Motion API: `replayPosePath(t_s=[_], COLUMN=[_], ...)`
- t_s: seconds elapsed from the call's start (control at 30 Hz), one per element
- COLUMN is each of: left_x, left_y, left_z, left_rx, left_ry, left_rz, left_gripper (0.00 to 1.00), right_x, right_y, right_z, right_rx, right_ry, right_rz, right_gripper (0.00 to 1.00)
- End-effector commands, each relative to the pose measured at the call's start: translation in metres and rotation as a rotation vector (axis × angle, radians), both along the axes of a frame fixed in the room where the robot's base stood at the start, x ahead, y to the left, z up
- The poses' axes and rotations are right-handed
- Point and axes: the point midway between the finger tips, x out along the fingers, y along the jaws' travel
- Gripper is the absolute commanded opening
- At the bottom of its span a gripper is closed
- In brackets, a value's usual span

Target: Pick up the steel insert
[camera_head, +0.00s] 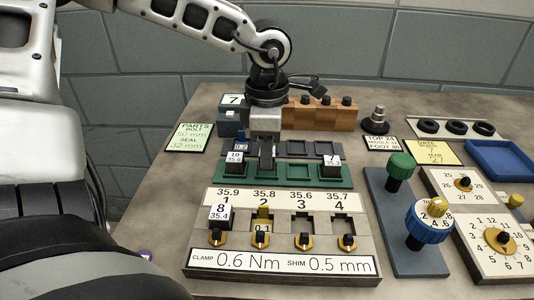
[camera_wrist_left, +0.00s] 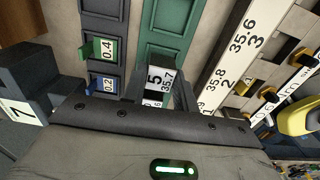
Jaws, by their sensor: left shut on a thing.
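My left gripper (camera_head: 267,165) comes down from above over the green tray (camera_head: 290,182). In the left wrist view the gripper (camera_wrist_left: 160,82) is shut on a steel insert (camera_wrist_left: 158,77) marked 5 and 35.7. The gripper hides most of this insert in the head view. I cannot tell whether it is clear of its pocket. Another insert (camera_head: 235,162), marked 10 and 35.4, sits in the tray to the left. An insert marked 7 (camera_head: 331,163) sits at the right end. An insert marked 8 (camera_head: 220,216) stands in slot 1 of the grey fixture (camera_head: 368,245).
A dark tray (camera_head: 297,149) with coloured shims lies behind the green tray. A wooden block (camera_head: 325,116) stands farther back. A clamp stand with green knob (camera_head: 400,166) and blue dial (camera_head: 428,223) is at the right. A blue tray (camera_head: 500,158) lies at the far right.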

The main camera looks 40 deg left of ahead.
Motion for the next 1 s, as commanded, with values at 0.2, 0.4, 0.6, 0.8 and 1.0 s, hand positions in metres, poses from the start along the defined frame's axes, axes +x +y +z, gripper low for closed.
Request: replayPosePath(t_s=[0.2, 0.4, 0.6, 0.8, 1.0], left_x=[-0.016, -0.047, -0.086, -0.114, -0.129], left_y=[-0.006, -0.017, -0.030, -0.039, -0.045], left_z=[0.038, 0.078, 0.093, 0.106, 0.113], left_rx=[-0.001, 0.000, -0.001, 0.001, 0.000], left_ry=[-0.009, -0.011, -0.008, -0.006, -0.003], left_rz=[-0.003, -0.002, -0.004, -0.002, -0.001], left_gripper=[0.00, 0.00, 0.00, 0.00, 0.00], right_x=[0.000, 0.000, 0.000, 0.002, 0.002], right_y=[0.000, 0.000, 0.001, 0.001, 0.001], right_z=[-0.001, -0.001, -0.004, 0.000, 0.000], right_rx=[-0.001, 0.002, 0.008, 0.013, 0.014], right_ry=[0.000, -0.001, -0.003, -0.013, -0.014], right_rz=[0.001, 0.000, -0.001, -0.001, -0.001], right_gripper=[0.40, 0.40, 0.40, 0.40, 0.40])
